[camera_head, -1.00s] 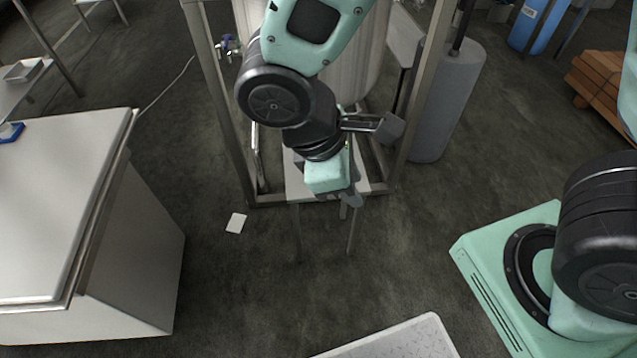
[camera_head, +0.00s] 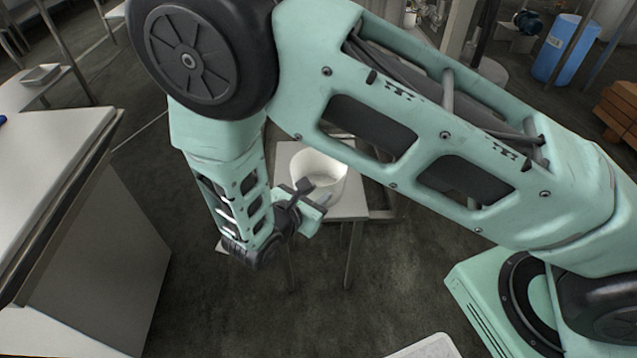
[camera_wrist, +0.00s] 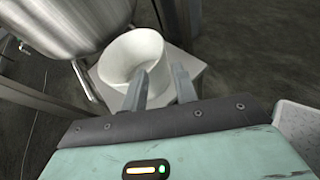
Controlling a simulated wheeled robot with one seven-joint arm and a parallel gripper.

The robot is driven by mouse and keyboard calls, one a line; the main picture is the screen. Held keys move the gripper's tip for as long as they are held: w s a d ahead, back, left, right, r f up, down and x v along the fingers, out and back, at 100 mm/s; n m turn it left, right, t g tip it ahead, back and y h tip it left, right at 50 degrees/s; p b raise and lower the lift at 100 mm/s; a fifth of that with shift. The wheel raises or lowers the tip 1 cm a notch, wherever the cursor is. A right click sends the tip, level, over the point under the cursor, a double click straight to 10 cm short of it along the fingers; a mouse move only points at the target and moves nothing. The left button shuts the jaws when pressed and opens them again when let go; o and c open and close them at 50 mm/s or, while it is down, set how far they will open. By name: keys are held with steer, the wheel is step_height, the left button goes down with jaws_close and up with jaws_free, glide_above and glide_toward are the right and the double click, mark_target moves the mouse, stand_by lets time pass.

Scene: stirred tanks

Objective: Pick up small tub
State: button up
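A white, round, open-topped tub (camera_head: 325,172) stands upright on a small pale table (camera_head: 352,208). The tub looks empty where I can see inside. It also shows in the wrist view (camera_wrist: 122,58), just beyond my fingers. My gripper (camera_wrist: 158,80) is open, with a clear gap between its two fingers. In the wrist view the left finger overlaps the tub's near right side and the right finger overlaps the table top. In the head view my gripper (camera_head: 303,195) is at the tub's near side and hides part of it. I cannot tell whether the fingers touch it.
A steel tank (camera_wrist: 70,25) on a metal frame stands close behind the tub. A large white-topped cabinet (camera_head: 50,150) is on the left. A blue cylinder (camera_head: 565,50) and stacked brown timber (camera_head: 620,110) are at the far right. Dark floor lies free in front of the table.

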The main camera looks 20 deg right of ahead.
mark_target(340, 179)
steer(key=b+x, duration=0.1)
steer(key=x, duration=1)
steer(key=shift+d+f, duration=0.1)
steer(key=shift+d, duration=0.15)
jaws_close()
